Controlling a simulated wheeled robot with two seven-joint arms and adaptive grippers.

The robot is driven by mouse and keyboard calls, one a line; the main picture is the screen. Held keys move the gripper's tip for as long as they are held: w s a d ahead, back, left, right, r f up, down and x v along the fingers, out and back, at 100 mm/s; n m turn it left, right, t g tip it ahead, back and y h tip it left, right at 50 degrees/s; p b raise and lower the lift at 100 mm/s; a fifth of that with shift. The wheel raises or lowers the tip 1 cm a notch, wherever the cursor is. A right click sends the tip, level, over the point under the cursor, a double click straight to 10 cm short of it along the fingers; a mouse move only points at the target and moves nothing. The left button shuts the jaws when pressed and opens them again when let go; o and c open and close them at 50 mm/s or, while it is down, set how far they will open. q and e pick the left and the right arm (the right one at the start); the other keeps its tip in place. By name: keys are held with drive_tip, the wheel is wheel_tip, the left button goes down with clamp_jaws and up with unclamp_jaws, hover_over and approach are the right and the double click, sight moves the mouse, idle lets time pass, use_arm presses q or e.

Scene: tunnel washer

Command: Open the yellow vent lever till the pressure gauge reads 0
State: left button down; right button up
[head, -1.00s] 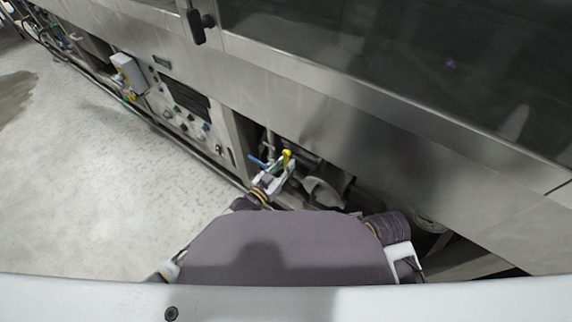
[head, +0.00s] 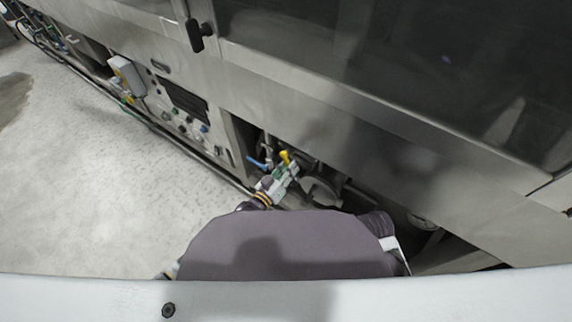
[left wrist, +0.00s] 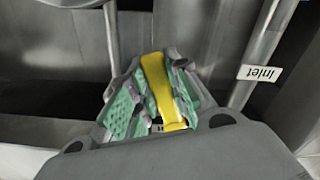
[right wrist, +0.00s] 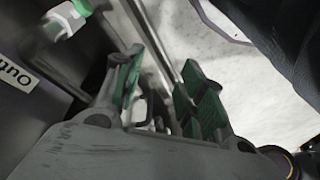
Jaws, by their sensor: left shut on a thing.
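The yellow vent lever (head: 285,157) shows in the head view, low in the recess under the steel machine body. My left gripper (head: 281,170) is at it. In the left wrist view the lever (left wrist: 160,88) lies lengthwise between the green finger pads, and the left gripper (left wrist: 152,95) is shut on it. The lever's pivot is hidden. My right gripper (right wrist: 160,85) shows only in the right wrist view, with its green pads apart and nothing between them. A small round pale face (head: 423,221) sits low at the right in the head view; I cannot tell whether it is the gauge, and no reading is legible.
A blue handle (head: 257,163) is just left of the yellow lever. Pipes and round housings (head: 322,190) crowd the recess. A green-and-white fitting (right wrist: 68,18) is near my right gripper. The floor (head: 90,190) at left is clear.

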use_arm(q)
drive_tip(key=shift+s+d+r+n+p, duration=0.2)
drive_tip(key=shift+s+d+n+p, duration=0.1)
drive_tip(key=shift+n, duration=0.45)
drive_tip(key=shift+s+d+r+n+p, duration=0.15)
drive_tip(key=shift+d+n+p, duration=0.15)
drive_tip(key=shift+n, duration=0.45)
use_arm(e)
drive_tip(key=shift+s+d+f+g, duration=0.15)
drive_tip(key=shift+f+g, duration=0.15)
drive_tip(key=shift+f, duration=0.7)
use_arm(q)
drive_tip(key=c, duration=1.3)
unclamp_jaws()
drive_tip(key=shift+v, duration=6)
